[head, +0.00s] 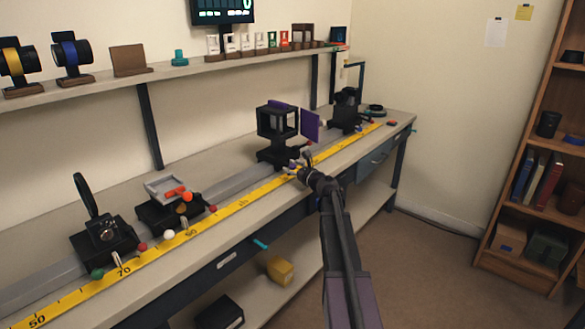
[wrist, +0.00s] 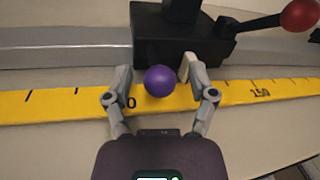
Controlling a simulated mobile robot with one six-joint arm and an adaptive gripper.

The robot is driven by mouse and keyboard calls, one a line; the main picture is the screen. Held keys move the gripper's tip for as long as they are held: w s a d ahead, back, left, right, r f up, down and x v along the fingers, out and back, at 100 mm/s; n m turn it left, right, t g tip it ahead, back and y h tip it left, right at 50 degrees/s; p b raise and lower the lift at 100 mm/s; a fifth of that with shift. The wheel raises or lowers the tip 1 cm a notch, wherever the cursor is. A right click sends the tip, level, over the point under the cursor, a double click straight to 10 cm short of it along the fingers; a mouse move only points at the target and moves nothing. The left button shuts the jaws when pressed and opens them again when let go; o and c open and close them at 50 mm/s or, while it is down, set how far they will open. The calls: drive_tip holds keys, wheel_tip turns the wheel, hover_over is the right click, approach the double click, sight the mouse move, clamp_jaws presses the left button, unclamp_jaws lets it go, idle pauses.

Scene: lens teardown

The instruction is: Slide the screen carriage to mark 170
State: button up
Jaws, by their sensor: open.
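A black carriage with a square open frame (head: 278,121) and a purple panel (head: 311,125) stands on the rail, mid-bench in the head view. I cannot tell for certain that it is the screen carriage. In the wrist view its black base (wrist: 180,35) carries a purple knob (wrist: 160,81) in front and a red-balled lever (wrist: 262,23) at right. My gripper (wrist: 158,84) is open, its fingers on either side of the knob with gaps showing. In the head view my gripper (head: 299,165) is at the carriage's front. A cream pointer (wrist: 186,66) is partly covered by the right finger.
The yellow scale (head: 240,203) runs along the bench front; its 150 label (wrist: 260,93) lies right of the knob. Two carriages, one with a lens (head: 103,235) and one with a grey tray (head: 170,188), stand left. A dark unit (head: 346,110) stands at the far right end.

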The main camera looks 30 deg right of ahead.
clamp_jaws()
drive_tip(key=shift+w, duration=0.15)
